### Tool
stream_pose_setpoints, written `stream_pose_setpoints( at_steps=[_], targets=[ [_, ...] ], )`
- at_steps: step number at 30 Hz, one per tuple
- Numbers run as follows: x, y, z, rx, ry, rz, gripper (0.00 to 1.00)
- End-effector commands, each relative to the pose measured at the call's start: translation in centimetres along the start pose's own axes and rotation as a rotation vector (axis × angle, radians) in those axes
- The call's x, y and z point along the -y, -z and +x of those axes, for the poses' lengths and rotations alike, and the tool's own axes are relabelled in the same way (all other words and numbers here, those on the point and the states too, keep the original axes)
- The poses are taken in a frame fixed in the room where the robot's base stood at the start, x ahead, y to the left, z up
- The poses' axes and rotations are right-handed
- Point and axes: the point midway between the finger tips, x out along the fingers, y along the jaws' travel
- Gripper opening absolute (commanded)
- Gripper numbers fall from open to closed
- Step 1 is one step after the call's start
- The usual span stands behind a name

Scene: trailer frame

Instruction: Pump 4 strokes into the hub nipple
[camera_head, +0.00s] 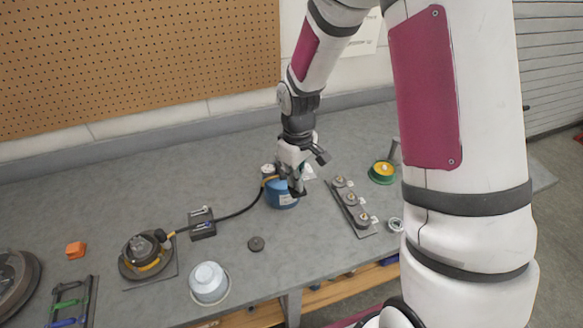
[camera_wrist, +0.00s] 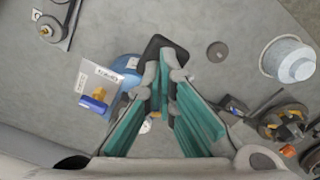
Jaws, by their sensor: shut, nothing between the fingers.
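The blue pump (camera_head: 281,196) stands on the bench; its blue body also shows in the wrist view (camera_wrist: 127,66). A black hose (camera_head: 238,212) runs from it leftward to the round hub (camera_head: 146,254), with an orange piece at the hub end. The hub also shows at the right of the wrist view (camera_wrist: 283,124). The nipple is too small to make out. My gripper (camera_head: 296,187) is over the pump, pointing down. In the wrist view its teal-padded fingers (camera_wrist: 164,72) come together, shut and empty, at a dark square pad (camera_wrist: 163,48). I cannot tell whether they touch it.
A card with a brass fitting (camera_wrist: 98,88) is near the pump.

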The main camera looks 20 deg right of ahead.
Motion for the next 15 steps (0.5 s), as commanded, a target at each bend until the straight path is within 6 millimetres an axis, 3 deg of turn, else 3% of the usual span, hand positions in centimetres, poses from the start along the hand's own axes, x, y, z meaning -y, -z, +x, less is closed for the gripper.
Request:
stream_pose_setpoints(
  at_steps=[15],
  targets=[
    [-0.1, 0.2, -4.3, -0.001, 0.000, 0.001, 0.00]
  ],
)
